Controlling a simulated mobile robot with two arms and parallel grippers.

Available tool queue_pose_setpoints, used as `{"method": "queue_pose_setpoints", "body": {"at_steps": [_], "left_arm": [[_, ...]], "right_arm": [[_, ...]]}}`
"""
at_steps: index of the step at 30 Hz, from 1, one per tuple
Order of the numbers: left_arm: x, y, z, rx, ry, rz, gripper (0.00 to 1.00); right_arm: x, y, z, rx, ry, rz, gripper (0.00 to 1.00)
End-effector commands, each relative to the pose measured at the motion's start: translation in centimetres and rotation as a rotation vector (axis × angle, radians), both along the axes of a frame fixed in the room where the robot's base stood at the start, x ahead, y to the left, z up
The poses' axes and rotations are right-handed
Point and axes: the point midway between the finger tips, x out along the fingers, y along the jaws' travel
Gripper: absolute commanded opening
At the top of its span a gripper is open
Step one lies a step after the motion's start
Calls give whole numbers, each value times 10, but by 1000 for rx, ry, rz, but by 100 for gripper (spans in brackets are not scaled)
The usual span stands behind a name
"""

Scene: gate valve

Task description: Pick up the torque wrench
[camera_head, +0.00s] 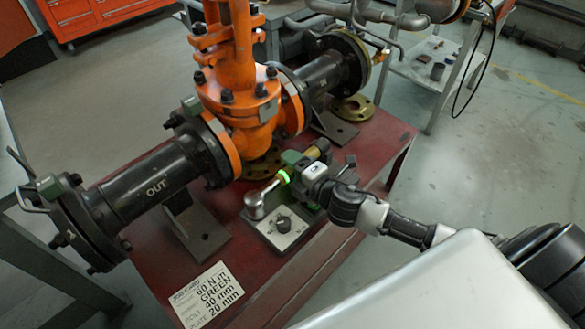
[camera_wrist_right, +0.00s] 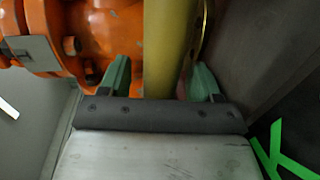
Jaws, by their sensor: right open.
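The torque wrench lies over a small grey metal fixture on the red table, with a silver head (camera_head: 256,205), a bright green band (camera_head: 284,176) and a yellow handle (camera_head: 318,149). My right gripper (camera_head: 306,158) is at the handle, reaching in from the right, its jaws open. In the right wrist view the yellow handle (camera_wrist_right: 166,50) runs between the two green fingertips of the right gripper (camera_wrist_right: 162,80). A gap shows on the left side of the handle; contact on the right side I cannot tell. My left gripper is not in view.
The orange gate valve (camera_head: 238,70) and black OUT pipe (camera_head: 155,188) stand close behind the wrench on the red table (camera_head: 150,240). The fixture (camera_head: 300,232) carries a black knob (camera_head: 283,224). A job card (camera_head: 207,295) lies at the front.

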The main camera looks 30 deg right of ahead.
Motion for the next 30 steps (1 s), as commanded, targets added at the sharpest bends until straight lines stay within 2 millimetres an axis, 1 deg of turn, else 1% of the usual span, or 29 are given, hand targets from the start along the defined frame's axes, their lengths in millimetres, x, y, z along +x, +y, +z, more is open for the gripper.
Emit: {"method": "queue_pose_setpoints", "body": {"at_steps": [4, 5, 9, 17, 30], "left_arm": [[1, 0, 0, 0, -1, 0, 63], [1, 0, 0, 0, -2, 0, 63], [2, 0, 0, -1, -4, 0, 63], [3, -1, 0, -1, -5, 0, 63], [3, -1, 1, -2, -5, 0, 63]], "right_arm": [[0, 0, 0, 0, 1, 0, 63], [0, 0, 0, 0, 1, 0, 62], [0, 0, 0, 0, 0, 0, 40], [0, 0, 0, 0, 1, 0, 1], [0, 0, 3, -1, -4, 0, 0]]}}
